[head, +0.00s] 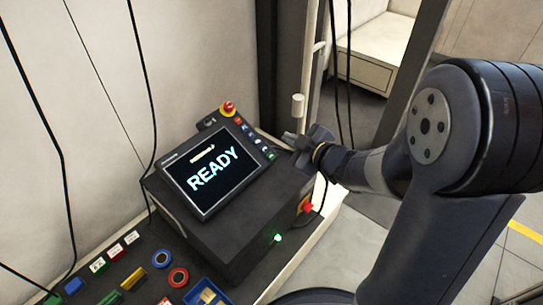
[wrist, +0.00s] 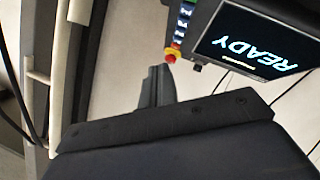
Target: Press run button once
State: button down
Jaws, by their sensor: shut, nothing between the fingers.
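A control panel (head: 211,165) sits tilted on a dark box, and its screen reads READY. The screen also shows in the wrist view (wrist: 247,38), rotated. A column of small buttons (head: 251,139) runs along the panel's right edge, with a green one (head: 270,155) at its lower end. Their labels are too small to read, so I cannot tell which is the run button. A red emergency stop with a yellow base (head: 228,109) is at the panel's top corner. My gripper (head: 292,141) is shut and empty, just right of the button column, apart from the panel as far as I can see.
The dark box (head: 245,225) has a lit green lamp (head: 278,237) and a red knob (head: 307,208). Several coloured blocks, rings (head: 178,277) and a blue bin (head: 208,292) lie at the lower left. A pale upright handle (head: 298,106) stands behind my gripper. Cables hang along the wall.

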aim_at(271, 157)
jog(key=a+f+b, duration=0.1)
jog(key=f+b, duration=0.1)
jog(key=w+f+b, duration=0.1)
jog(key=f+b, duration=0.1)
jog(key=w+a+f+b, duration=0.1)
jog(key=f+b, duration=0.2)
jog(key=shift+a, duration=0.3)
jog(key=shift+w+a+f+b, duration=0.2)
jog(key=shift+a+f+b, duration=0.1)
jog(key=shift+f+b, duration=0.15)
jog(key=shift+f, duration=0.1)
dwell(1.4)
jog(key=shift+w+a+f, duration=0.1)
jog(key=shift+a+f, duration=0.05)
jog(key=shift+f, duration=0.1)
jog(key=shift+w+a+f+b, duration=0.15)
jog(key=shift+f+b, duration=0.25)
jog(key=shift+b, duration=0.25)
dwell(0.5)
dwell(0.3)
jog(key=shift+s+d+r+p, duration=0.15)
jog(key=shift+d+r+p, duration=0.05)
jog(key=shift+r+p, duration=0.2)
jog(key=shift+s+d+r+p, duration=0.1)
jog(key=shift+d+r+p, duration=0.05)
jog(key=shift+r+p, duration=0.25)
